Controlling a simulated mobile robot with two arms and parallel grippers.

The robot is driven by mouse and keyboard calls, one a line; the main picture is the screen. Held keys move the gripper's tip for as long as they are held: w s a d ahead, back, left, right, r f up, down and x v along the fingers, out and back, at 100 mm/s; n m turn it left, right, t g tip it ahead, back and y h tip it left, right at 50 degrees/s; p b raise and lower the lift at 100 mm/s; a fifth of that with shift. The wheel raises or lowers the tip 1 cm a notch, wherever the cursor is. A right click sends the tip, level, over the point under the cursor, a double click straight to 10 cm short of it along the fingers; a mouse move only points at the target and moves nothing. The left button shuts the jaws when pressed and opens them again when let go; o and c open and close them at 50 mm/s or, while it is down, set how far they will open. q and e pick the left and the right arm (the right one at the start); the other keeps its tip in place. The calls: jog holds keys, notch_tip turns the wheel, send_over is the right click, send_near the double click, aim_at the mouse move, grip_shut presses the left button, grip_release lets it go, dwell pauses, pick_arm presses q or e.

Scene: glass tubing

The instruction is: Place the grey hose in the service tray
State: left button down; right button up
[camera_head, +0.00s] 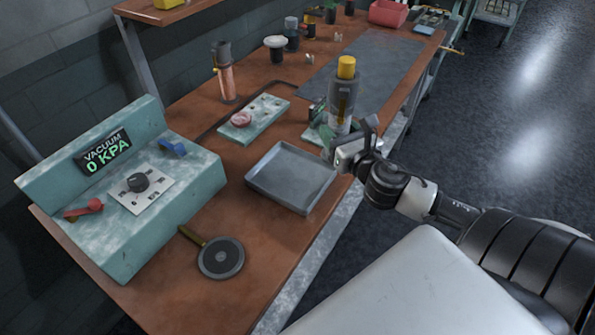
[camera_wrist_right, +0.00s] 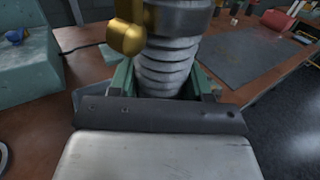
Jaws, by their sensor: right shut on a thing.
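The grey hose (camera_head: 341,112) stands upright as a thick grey cylinder with a yellow top. The right wrist view shows its ribbed lower part (camera_wrist_right: 168,68), with a dark collar and brass fitting above. My right gripper (camera_wrist_right: 163,88) is shut on it low down, with green pieces on both sides of the ribs. In the head view my right gripper (camera_head: 337,141) is at the hose's base. The hose's lower end is hidden. The service tray (camera_head: 265,187), a shallow grey rectangle, lies empty left of and nearer than my right gripper. My left gripper is not in view.
A teal vacuum console (camera_head: 193,196) reading 0 KPA stands at the left. A round dark disc with a handle (camera_head: 221,257) lies in front of the tray. A pale green plate (camera_head: 262,112) and an upright copper-coloured tube (camera_head: 227,82) are behind it. A flat grey mat (camera_head: 373,67) lies farther back.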

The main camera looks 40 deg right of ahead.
jog(key=shift+s+d+h, duration=0.2)
jog(key=shift+d+h, duration=0.1)
jog(key=shift+d, duration=0.05)
jog(key=shift+w+f+m, duration=0.15)
jog(key=shift+m, duration=0.15)
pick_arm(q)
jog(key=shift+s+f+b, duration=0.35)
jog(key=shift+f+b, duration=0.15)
pick_arm(e)
jog(key=shift+w+a+f, duration=1.2)
jog(key=shift+w+f, duration=0.2)
jog(key=shift+f, duration=0.35)
jog(key=shift+w+a+f, duration=1.25)
jog(key=shift+w+f, duration=0.1)
jog(key=shift+f, duration=0.45)
jog(key=shift+w+a+f, duration=1.2)
jog(key=shift+w+f, duration=0.2)
jog(key=shift+f, duration=0.35)
jog(key=shift+f, duration=0.1)
jog(key=shift+f, duration=0.1)
jog(key=o, duration=1.2)
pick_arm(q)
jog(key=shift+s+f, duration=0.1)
pick_arm(e)
jog(key=shift+o, duration=0.2)
